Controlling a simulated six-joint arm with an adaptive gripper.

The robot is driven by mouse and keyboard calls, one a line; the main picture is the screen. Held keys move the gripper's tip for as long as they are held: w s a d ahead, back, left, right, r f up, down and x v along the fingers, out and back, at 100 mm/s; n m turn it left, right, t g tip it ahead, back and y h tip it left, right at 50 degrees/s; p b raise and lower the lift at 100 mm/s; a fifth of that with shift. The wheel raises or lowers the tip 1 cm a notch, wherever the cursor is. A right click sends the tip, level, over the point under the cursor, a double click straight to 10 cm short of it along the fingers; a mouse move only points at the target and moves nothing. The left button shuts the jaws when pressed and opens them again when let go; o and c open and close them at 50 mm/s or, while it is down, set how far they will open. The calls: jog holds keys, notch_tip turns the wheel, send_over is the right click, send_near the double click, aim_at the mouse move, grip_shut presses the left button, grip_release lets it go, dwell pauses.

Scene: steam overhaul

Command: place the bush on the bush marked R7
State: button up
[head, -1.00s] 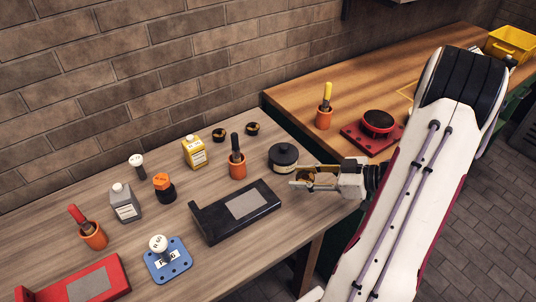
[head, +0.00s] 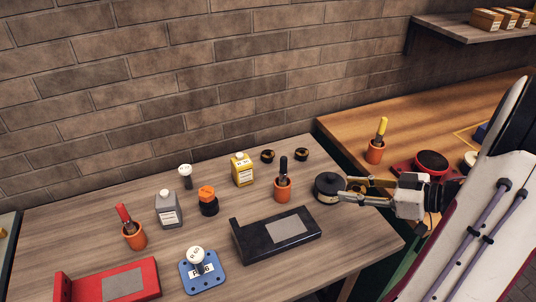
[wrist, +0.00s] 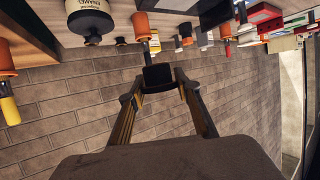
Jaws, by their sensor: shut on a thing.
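My gripper (head: 350,189) is shut on a small dark bush with a brassy tint (head: 357,187), held in the air at the right end of the grey-brown table. In the wrist view the bush (wrist: 159,76) shows as a dark block between the fingertips. Two short black-and-brass bushes stand apart at the back of the table, a left one (head: 267,156) and a right one (head: 301,154). My gripper is to the right of and in front of both. Their markings are too small to read, so I cannot tell which is R7.
A round black tin (head: 328,188) is close by the fingertips in the picture. An orange cup with a dark-handled tool (head: 282,188) and a yellow bottle (head: 242,170) stand near the bushes. A black tray-like block (head: 275,235) lies in front. A brick wall rises behind.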

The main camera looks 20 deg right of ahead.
jog(key=shift+w+r, duration=0.1)
jog(key=shift+r, duration=0.2)
jog(key=w+d+f+m+h, duration=0.1)
jog(key=w+d, duration=0.2)
jog(key=w, duration=0.8)
jog(key=m+t+h, duration=0.2)
jog(key=m+h, duration=0.2)
send_over(267, 153)
notch_tip(267, 153, down, 3)
jog(key=shift+w+f, duration=0.1)
jog(key=shift+f, duration=0.4)
jog(key=shift+f, duration=3.15)
